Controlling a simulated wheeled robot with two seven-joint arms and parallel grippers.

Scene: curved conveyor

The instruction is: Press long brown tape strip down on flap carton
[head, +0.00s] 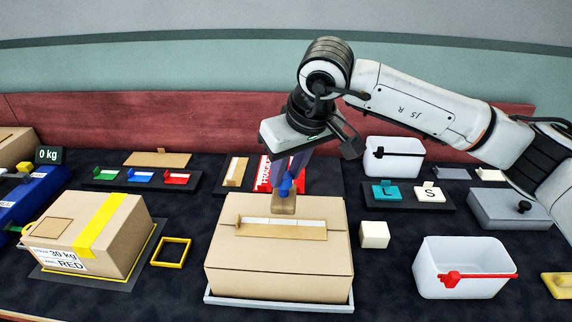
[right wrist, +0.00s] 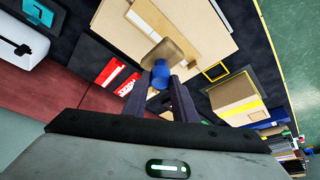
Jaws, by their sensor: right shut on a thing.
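The flap carton (head: 280,272) stands closed in the middle of the head view. The long brown tape strip (head: 284,233) lies across its top, with a white band along it and a small raised tab at its left end. My right gripper (head: 294,177) is shut on a pressing tool with a blue handle (head: 285,187) and tan block (head: 284,205). The block is over the carton's top, just behind the strip; I cannot tell whether it touches. The right wrist view also shows the blue handle (right wrist: 160,73) between the fingers. My left gripper is not in view.
The carton rests on a pale tray (head: 281,304). A yellow-taped carton (head: 97,232) stands left, beside a yellow frame (head: 171,251). A white cube (head: 374,234) and white bin (head: 460,265) with a red clip are right. Colored tape holders (head: 141,177) lie behind.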

